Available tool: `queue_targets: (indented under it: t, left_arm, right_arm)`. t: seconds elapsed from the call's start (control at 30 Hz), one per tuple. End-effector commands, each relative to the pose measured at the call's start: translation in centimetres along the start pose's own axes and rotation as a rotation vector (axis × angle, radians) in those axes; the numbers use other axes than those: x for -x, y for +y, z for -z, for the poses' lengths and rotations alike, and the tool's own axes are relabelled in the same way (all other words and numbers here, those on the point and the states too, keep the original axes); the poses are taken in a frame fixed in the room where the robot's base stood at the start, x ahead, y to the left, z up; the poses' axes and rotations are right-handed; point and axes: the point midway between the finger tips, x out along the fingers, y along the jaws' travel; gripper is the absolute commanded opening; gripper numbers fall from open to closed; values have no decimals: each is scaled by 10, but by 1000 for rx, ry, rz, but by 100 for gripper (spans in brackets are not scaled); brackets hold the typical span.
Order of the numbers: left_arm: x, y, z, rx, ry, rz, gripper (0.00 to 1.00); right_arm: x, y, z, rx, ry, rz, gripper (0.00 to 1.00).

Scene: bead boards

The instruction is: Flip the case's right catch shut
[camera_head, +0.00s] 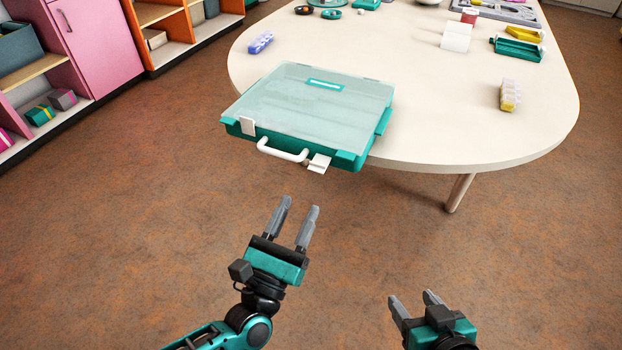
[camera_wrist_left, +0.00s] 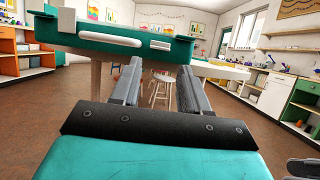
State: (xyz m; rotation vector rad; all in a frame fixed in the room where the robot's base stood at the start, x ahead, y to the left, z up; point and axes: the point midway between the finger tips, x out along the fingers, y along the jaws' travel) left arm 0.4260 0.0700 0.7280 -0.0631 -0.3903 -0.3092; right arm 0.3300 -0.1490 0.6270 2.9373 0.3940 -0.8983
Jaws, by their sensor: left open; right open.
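The teal case (camera_head: 345,160) with a clear lid lies closed near the table's front edge, its front overhanging it. Its white handle (camera_head: 282,151) points toward me. The right catch (camera_head: 319,163), a white flap, sticks outward from the front. The left catch (camera_head: 248,126) lies up against the case front. The case front (camera_wrist_left: 110,28) also shows at the top of the left wrist view. My left gripper (camera_head: 300,204) is open and empty, in front of and below the case, apart from it. My right gripper (camera_head: 411,297) is open and empty, lower right.
Shelves (camera_head: 30,75) stand at the left. The floor space before the table is free.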

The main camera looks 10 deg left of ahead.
Motion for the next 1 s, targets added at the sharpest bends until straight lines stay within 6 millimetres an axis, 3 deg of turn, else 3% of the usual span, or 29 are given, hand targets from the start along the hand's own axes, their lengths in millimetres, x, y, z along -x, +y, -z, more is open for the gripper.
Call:
queue_targets:
  t: [0.2, 0.4, 0.77, 1.0]
  left_arm:
    - [-44, 0, 0, -1, -2, -2, 45]
    - [-65, 0, 0, -2, 0, -1, 45]
    - [-70, 0, 0, -2, 2, 0, 45]
    - [-70, 0, 0, -2, 1, 0, 23]
  right_arm:
    - [1, 0, 1, 1, 1, 0, 60]
    - [1, 0, 1, 1, 1, 0, 60]
    - [1, 0, 2, 1, 1, 1, 60]
    - [0, 0, 2, 1, 1, 1, 60]
